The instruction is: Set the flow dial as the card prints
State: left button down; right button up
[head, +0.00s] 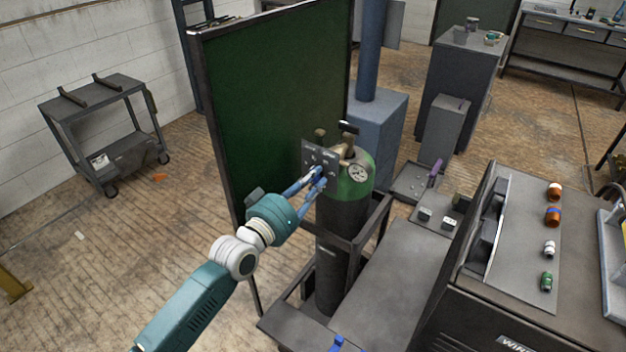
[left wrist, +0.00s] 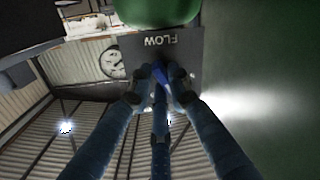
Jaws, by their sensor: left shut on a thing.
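The dark flow plate (head: 310,153) is mounted at the front of a green-topped gas cylinder (head: 342,222). In the left wrist view the plate (left wrist: 186,52) reads FLOW upside down. My left gripper (head: 317,174) reaches to the plate from the front left. In the left wrist view its blue fingers are closed around the small dark blue flow dial (left wrist: 161,72). The fingers hide most of the dial and its marks, so its setting cannot be read. I cannot make out a printed card in either view.
A round gauge (head: 358,173) sits beside the plate. A green panel (head: 270,105) stands close behind and left of the cylinder. A dark bench (head: 500,275) with several coloured parts is at the right. A cart (head: 105,110) stands far left, with open floor before it.

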pick_arm(q)
jog(key=shift+f, duration=0.15)
jog(key=c, duration=1.6)
grip_release()
jog(key=v, duration=1.2)
